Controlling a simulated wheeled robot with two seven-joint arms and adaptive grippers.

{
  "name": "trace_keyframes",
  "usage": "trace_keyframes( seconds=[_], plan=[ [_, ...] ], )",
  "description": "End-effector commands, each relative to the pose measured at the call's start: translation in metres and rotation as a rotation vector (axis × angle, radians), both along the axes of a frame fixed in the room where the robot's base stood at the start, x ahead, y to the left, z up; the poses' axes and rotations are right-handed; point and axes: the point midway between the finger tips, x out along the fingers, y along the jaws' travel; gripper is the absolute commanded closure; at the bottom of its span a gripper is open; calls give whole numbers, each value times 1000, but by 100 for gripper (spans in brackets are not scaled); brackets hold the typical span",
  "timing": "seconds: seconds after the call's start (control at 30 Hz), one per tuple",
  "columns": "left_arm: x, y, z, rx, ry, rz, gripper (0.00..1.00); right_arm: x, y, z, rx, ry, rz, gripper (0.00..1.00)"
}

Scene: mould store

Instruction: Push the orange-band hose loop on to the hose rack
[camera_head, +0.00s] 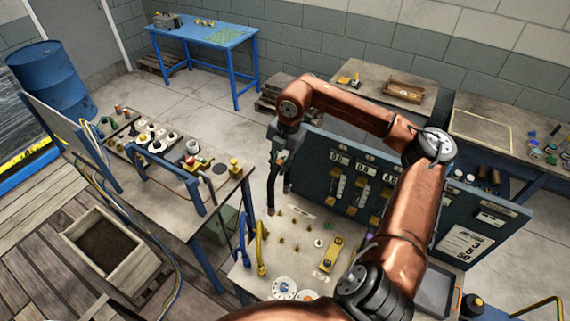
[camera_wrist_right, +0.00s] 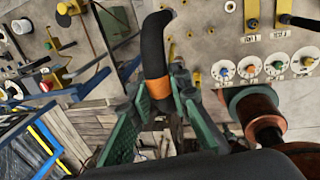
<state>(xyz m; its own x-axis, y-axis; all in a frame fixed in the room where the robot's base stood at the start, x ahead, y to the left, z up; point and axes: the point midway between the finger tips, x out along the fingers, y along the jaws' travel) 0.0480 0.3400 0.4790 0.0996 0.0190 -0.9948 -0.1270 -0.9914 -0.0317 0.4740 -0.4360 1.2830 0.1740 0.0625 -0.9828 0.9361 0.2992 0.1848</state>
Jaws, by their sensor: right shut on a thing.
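My right gripper (camera_head: 281,150) is shut on a dark hose loop (camera_head: 272,185), which hangs down from it above the bench. In the right wrist view the green fingers of the gripper (camera_wrist_right: 157,106) close around the hose at its orange band (camera_wrist_right: 158,89). The black end of the hose (camera_wrist_right: 153,45) sticks out past the fingers and bends at its tip. The hose rack seems to be the grey board with brass pegs (camera_head: 300,215), below the held hose. The hose looks apart from the pegs. My left gripper is not in view.
A yellow hose (camera_head: 262,245) and a blue hose (camera_head: 243,235) stand at the board's left edge. White dials (camera_head: 284,288) lie at its front. A dark labelled panel (camera_head: 400,190) rises behind it. A left bench (camera_head: 205,175) carries parts and a blue frame.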

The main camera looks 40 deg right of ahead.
Motion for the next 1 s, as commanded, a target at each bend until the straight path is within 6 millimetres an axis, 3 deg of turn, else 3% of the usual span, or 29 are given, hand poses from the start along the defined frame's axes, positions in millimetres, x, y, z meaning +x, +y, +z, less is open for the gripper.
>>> trace_keyframes(
  seconds=[0.5, 1.0],
  plan=[
    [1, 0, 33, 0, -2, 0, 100, 55, -4, 3, 2, 0, -3, 100],
    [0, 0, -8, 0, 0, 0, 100, 53, -5, -57, -2, 1, -3, 100]
  ],
)
